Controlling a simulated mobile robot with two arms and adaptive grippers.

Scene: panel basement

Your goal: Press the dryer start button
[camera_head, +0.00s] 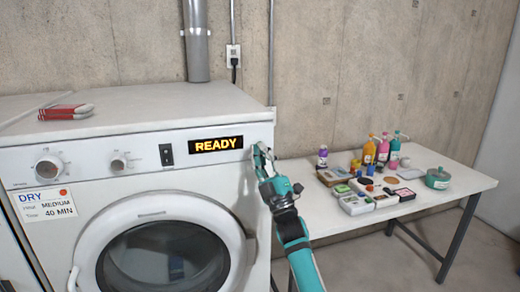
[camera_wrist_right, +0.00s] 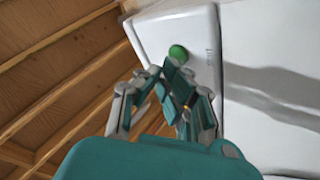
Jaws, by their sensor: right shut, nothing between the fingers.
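The dryer (camera_head: 110,162) is a white front-loader with a round door, two knobs and a lit display (camera_head: 215,144) that reads READY. The green round button (camera_wrist_right: 178,53) shows on its white panel in the right wrist view. In the head view the button is hidden behind my right gripper (camera_head: 260,150), at the right end of the panel. My right gripper (camera_wrist_right: 168,72) is shut and empty, with its fingertips right by the button's lower edge. I cannot tell whether they touch it. My left gripper is not in view.
A black switch (camera_head: 166,154) sits left of the display. A card (camera_head: 46,203) reads DRY, MEDIUM, 40 MIN. A white table (camera_head: 455,190) to the right holds bottles and small boxes. Concrete wall stands behind.

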